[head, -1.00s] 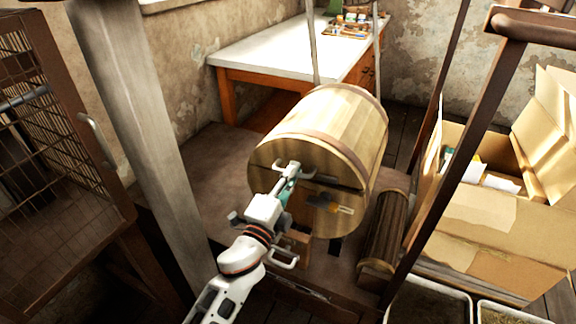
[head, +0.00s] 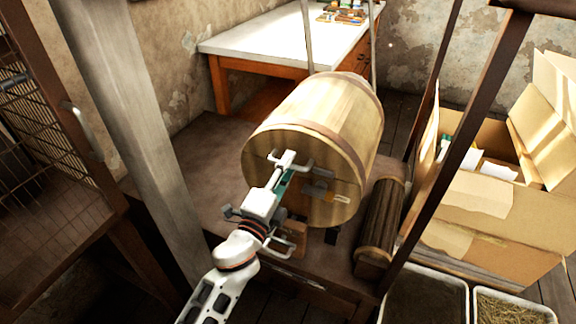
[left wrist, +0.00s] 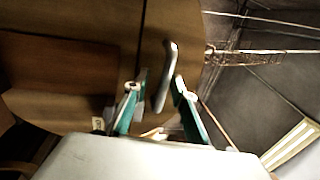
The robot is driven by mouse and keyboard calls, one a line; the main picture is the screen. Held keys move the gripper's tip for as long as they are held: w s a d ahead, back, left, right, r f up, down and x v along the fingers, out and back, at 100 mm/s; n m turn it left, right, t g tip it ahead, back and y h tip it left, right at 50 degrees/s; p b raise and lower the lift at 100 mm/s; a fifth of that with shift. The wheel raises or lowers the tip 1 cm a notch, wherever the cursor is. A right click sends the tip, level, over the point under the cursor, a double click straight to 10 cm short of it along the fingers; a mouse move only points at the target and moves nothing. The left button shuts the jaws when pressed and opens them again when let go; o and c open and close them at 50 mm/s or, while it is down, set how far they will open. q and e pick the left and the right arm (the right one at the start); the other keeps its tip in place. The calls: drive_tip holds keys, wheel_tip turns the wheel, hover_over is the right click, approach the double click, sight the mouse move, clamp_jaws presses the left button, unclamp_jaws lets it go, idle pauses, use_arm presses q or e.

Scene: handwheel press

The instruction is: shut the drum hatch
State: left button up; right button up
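The wooden drum (head: 325,115) lies on its side on a low brown platform, its round end towards me. The drum hatch (head: 268,150) is in that end, with a metal handle on it; its edges are partly hidden by my gripper. My left gripper (head: 287,160) is right at the round end. In the left wrist view a grey bar handle (left wrist: 171,65) stands out from the boards, between the separated fingertips of my left gripper (left wrist: 160,85). I cannot tell whether the fingers touch it. My right gripper is not in view.
A wooden roller (head: 382,225) lies right of the drum. Dark posts (head: 460,150) and a cardboard box (head: 490,220) stand further right, a grey post (head: 125,120) left. A white-topped table (head: 265,42) stands behind.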

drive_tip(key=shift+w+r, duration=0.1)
use_arm(q)
drive_tip(key=v, duration=1.2)
